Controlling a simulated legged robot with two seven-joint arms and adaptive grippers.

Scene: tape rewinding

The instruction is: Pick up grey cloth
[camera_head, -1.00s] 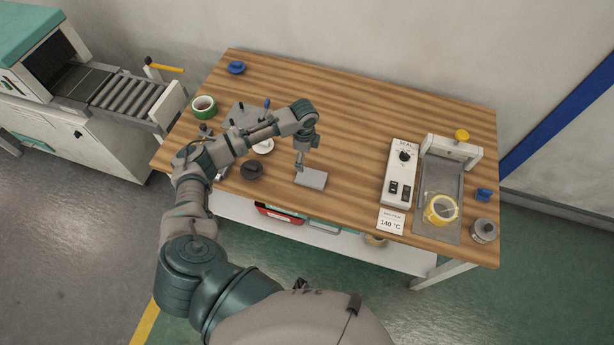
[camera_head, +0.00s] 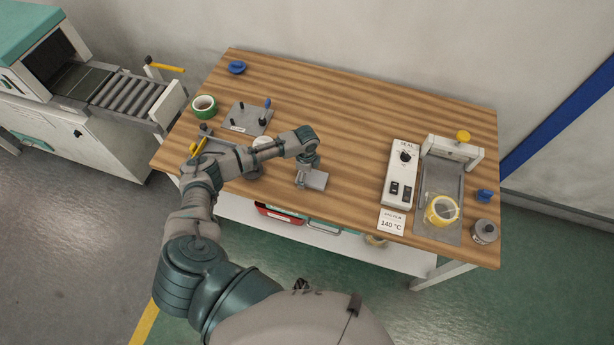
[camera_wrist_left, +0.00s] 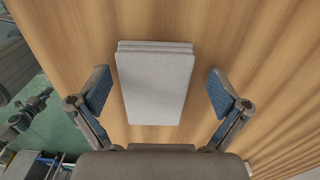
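The grey cloth (camera_head: 317,180) lies folded flat on the wooden table near its front edge. It also shows in the left wrist view (camera_wrist_left: 155,85), lying between my two spread fingers. My left gripper (camera_head: 302,183) points down at the left part of the cloth and hides some of it. In the left wrist view my left gripper (camera_wrist_left: 157,95) is open, with a blue-padded finger on each side of the cloth and a gap to each. Height above the table is hard to tell. My right gripper is not in view.
A white control box (camera_head: 400,175) and a grey plate (camera_head: 432,205) with a yellow tape roll (camera_head: 441,211) stand to the right. A green tape roll (camera_head: 204,106) and a pegged plate (camera_head: 250,118) are at the left. The table's back middle (camera_head: 360,105) is clear.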

